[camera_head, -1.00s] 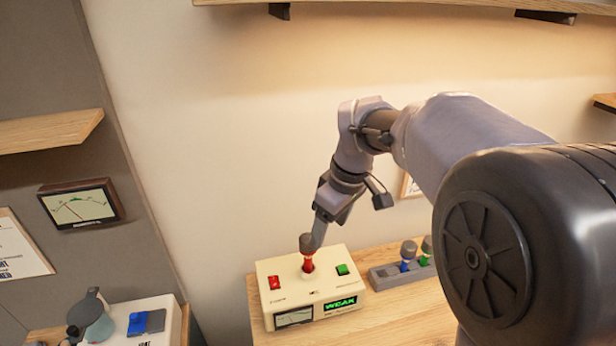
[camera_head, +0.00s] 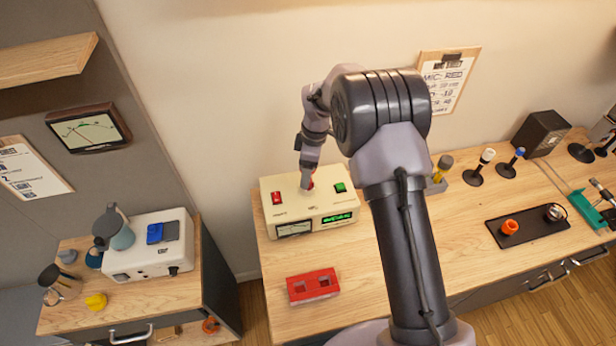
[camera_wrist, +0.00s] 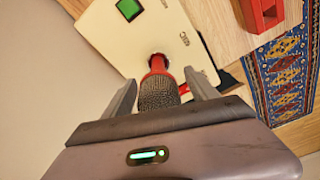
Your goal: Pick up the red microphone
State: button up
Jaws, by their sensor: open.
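The red microphone (camera_wrist: 157,90) has a red body and a dark mesh head. In the wrist view its base end meets a socket in the cream amp box (camera_wrist: 105,30). My gripper (camera_wrist: 158,86) is open, with one finger on each side of the microphone. I cannot tell whether either finger touches it. In the head view my gripper (camera_head: 308,182) is down at the top of the cream box (camera_head: 290,215) and hides most of the microphone; only a little red shows there.
The box top has a red switch (camera_head: 276,198) and a green button (camera_head: 341,187). A red two-hole holder (camera_head: 301,296) lies in front on the wooden table. Microphones on stands (camera_head: 484,165) and a black tray (camera_head: 525,237) stand to the right. A wall is behind.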

notch_tip(320, 180, down, 2)
jog(key=shift+w+a+f, duration=0.15)
jog(key=shift+f, duration=0.05)
jog(key=shift+c, duration=1.2)
grip_shut()
jog(key=shift+r, duration=0.1)
jog(key=r, duration=0.3)
jog(key=shift+s+r, duration=0.3)
jog(key=s+d+r+b, duration=0.1)
jog(key=s+b, duration=0.1)
jog(key=s, duration=1.3)
jog(key=shift+s+r, duration=0.15)
jog(key=shift+s, duration=0.1)
jog(key=shift+d, duration=0.1)
